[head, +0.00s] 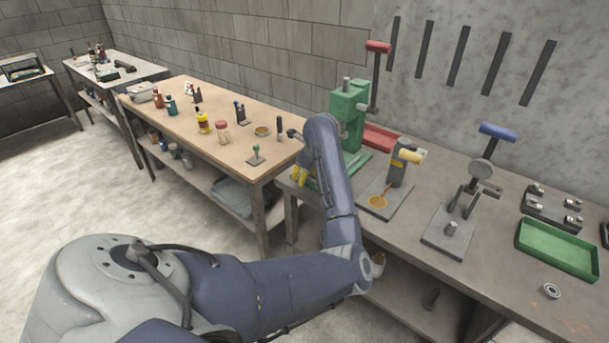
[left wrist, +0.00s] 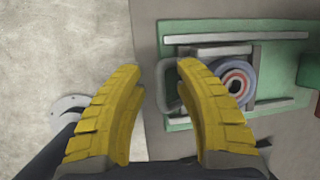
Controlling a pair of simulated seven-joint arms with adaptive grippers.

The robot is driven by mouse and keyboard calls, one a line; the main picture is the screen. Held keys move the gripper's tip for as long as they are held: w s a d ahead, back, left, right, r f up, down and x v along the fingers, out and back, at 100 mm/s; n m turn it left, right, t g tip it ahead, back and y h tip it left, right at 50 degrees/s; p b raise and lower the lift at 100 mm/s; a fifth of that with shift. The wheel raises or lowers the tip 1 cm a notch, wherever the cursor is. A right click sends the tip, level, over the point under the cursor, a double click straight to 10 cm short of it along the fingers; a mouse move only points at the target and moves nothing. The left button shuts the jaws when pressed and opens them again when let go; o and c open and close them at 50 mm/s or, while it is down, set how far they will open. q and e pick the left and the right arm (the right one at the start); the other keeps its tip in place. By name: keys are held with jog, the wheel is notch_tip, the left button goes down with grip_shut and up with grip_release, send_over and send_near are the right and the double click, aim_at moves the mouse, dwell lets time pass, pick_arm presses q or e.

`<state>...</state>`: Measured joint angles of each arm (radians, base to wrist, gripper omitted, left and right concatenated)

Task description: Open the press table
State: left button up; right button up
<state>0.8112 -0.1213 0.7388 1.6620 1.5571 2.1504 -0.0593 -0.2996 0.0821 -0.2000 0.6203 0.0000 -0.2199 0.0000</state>
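The green press (head: 348,115) stands on the grey workbench. In the left wrist view its green base (left wrist: 235,28) lies below me, with a grey sliding table (left wrist: 213,50) on it and a round part (left wrist: 236,82) with red and white rings. A grey loop handle (left wrist: 162,88) sticks out at the table's left side. My left gripper (left wrist: 160,70) has its yellow fingers apart, with the handle showing between the tips, close to the right finger, which hides part of it. I cannot tell whether they touch. In the head view my left gripper (head: 301,174) is partly hidden by my arm. My right gripper is not in view.
A wooden bench (head: 222,165) with bottles is at the left, across a gap.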

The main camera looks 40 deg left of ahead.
pick_arm(q)
jog(key=shift+r, duration=0.15)
jog(key=v, duration=1.1)
jog(key=shift+d+r, duration=0.2)
jog(key=shift+r, duration=0.15)
